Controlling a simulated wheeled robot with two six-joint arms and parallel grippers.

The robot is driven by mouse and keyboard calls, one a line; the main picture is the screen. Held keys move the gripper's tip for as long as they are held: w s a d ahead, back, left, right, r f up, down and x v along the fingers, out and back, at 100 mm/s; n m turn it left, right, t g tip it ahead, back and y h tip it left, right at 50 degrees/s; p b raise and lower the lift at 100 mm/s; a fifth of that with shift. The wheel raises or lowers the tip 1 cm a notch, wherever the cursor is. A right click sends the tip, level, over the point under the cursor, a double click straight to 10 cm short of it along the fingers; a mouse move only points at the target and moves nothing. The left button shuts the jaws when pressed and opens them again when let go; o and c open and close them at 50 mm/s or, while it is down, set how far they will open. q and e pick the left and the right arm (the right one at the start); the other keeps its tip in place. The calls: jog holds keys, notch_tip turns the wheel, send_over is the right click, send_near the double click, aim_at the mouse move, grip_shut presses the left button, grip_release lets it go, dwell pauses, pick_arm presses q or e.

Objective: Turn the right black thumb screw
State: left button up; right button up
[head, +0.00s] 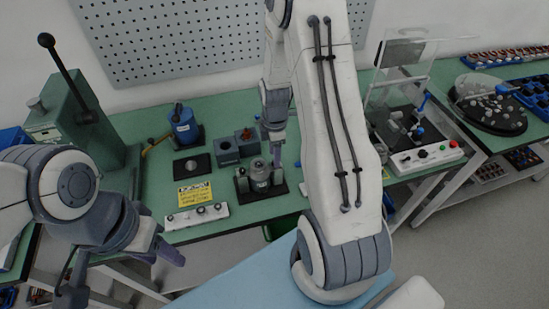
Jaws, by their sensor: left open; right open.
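A grey metal cylinder fixture (260,176) stands on a black base plate in the middle of the green bench. Small dark parts show at its sides, but the black thumb screws are too small to tell apart. My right gripper (277,160) points down at the right side of this fixture. Its fingers are open; I cannot tell whether they touch or surround a screw. My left gripper (168,252) is open and empty in front of the bench's front edge, at the lower left.
A green press (75,125) with a lever stands at the left. A blue device (184,124), grey blocks (228,150), a yellow sign (194,193) and a white control strip (197,215) are near the fixture. A clear-shielded station (405,105) stands right.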

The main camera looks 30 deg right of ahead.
notch_tip(320, 180, up, 8)
jog(key=b, duration=0.1)
jog(key=shift+r, duration=0.2)
jog(key=shift+a, duration=0.1)
dwell(0.3)
jog(key=s+a+r+m, duration=0.2)
jog(key=s+a+r, duration=0.15)
jog(key=a, duration=0.35)
jog(key=s+a+r+m, duration=0.1)
jog(key=s+a+r, duration=0.1)
jog(key=s+a, duration=0.35)
jog(key=s+a+r+m, duration=0.2)
jog(key=s+a, duration=0.1)
jog(key=a, duration=0.6)
jog(key=s+a+r+m+y, duration=0.1)
jog(key=s+a+m, duration=0.1)
jog(key=s, duration=0.7)
jog(key=shift+a, duration=0.6)
